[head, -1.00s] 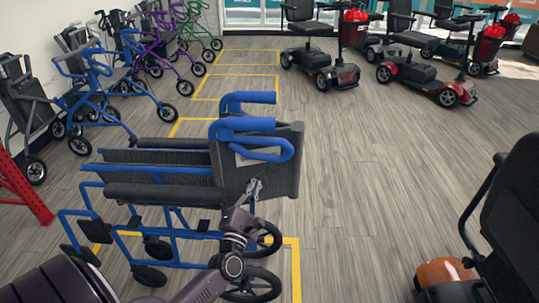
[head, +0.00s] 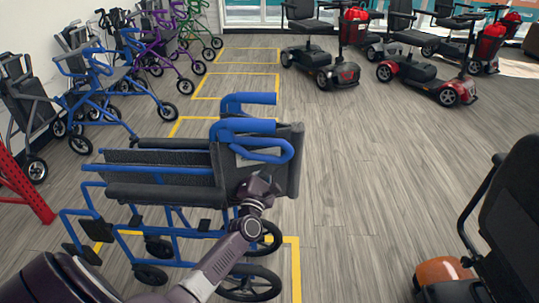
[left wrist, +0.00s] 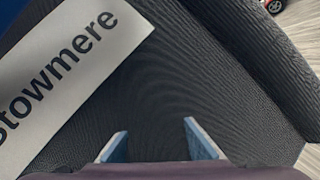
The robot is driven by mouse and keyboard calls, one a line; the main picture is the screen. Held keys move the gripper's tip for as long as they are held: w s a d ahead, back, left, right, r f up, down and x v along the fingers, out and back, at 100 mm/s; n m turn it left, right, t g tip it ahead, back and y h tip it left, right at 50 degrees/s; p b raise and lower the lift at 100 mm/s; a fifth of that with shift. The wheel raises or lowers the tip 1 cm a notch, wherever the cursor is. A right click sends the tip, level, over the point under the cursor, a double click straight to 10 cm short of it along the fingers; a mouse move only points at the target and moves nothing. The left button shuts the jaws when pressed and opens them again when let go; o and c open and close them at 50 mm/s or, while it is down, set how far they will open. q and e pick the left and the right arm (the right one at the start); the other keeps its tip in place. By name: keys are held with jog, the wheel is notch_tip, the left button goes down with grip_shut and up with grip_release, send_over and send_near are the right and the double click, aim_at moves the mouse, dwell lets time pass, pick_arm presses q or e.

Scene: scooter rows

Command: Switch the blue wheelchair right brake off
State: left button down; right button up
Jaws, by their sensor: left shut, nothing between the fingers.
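The blue wheelchair (head: 165,190) stands upright in the middle of the head view, with blue frame tubes, dark armrests and blue push handles. Its dark backrest also fills most of the left wrist view (left wrist: 160,85), with a white "Stowmere" label (left wrist: 65,70) on it. My left gripper (head: 262,180) is at the near side of the backrest, above the rear wheels. Its two pale fingertips (left wrist: 157,145) are in front of the backrest fabric with nothing between them. I cannot make out the right brake; my arm covers part of that side. My right gripper is out of view.
Yellow floor lines (head: 297,262) pass beside the wheelchair. Several rollators (head: 95,85) line the left wall and several scooters (head: 325,55) stand at the back. A dark scooter seat (head: 515,215) is at the right edge. The floor right of the wheelchair is clear.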

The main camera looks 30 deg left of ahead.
pick_arm(q)
jog(key=w+d+r+n+y+b, duration=0.2)
jog(key=d+r+n, duration=0.2)
jog(key=r+n, duration=0.2)
jog(key=shift+w+d+r+n+y, duration=0.3)
jog(key=shift+w+n, duration=0.1)
jog(key=shift+n, duration=0.1)
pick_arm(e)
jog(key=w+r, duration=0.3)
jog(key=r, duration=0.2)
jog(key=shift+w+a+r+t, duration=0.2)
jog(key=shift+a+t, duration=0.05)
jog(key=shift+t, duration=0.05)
pick_arm(q)
jog(key=shift+f, duration=0.2)
